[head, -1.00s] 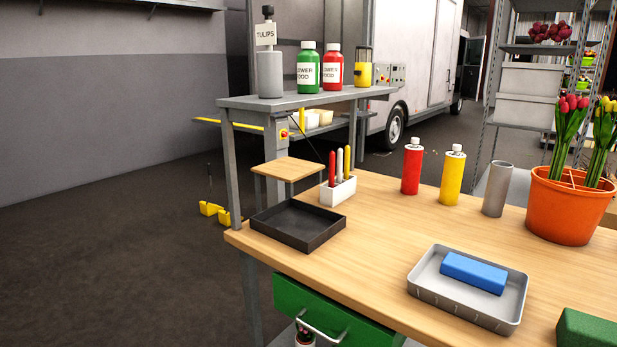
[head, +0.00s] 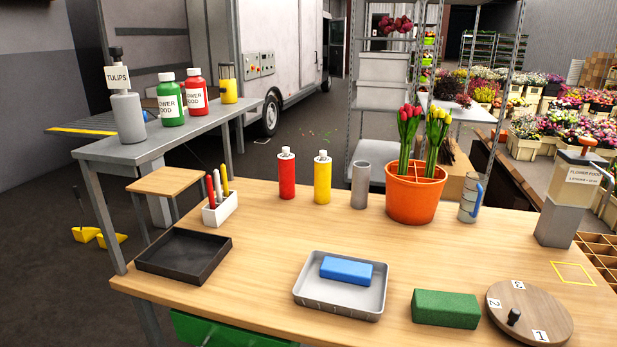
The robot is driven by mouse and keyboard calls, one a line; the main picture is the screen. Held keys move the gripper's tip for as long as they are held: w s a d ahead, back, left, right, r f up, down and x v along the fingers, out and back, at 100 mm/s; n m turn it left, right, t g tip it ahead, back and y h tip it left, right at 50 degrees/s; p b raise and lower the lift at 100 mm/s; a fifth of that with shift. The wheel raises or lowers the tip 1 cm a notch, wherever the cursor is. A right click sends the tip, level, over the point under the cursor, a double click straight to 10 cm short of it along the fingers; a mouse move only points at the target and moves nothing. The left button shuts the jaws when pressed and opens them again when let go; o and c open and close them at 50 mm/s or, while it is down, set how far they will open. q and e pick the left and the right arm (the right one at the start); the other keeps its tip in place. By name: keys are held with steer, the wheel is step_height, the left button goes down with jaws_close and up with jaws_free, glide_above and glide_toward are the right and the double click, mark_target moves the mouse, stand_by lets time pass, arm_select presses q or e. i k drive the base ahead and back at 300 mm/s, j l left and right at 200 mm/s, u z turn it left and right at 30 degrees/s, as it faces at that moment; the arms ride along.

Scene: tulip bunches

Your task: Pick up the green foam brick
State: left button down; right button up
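The green foam brick (head: 445,309) lies flat on the wooden table (head: 265,255), near its front edge. It sits between a grey tray and a round wooden disc, apart from both. Its top and front side are in full view. Neither of my grippers shows in the head view.
The grey tray (head: 312,298) holds a blue brick (head: 346,270). The numbered disc (head: 528,308) with a black knob lies right of the green brick. Behind stand an orange pot (head: 415,198) with tulips, a grey cylinder (head: 361,185) and a measuring jug (head: 470,198). A black tray (head: 185,255) lies left.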

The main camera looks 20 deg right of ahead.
mark_target(433, 307)
steer(key=z, duration=1.6)
steer(key=j, duration=0.6)
steer(key=i+j+z, duration=0.15)
steer(key=j, duration=0.45)
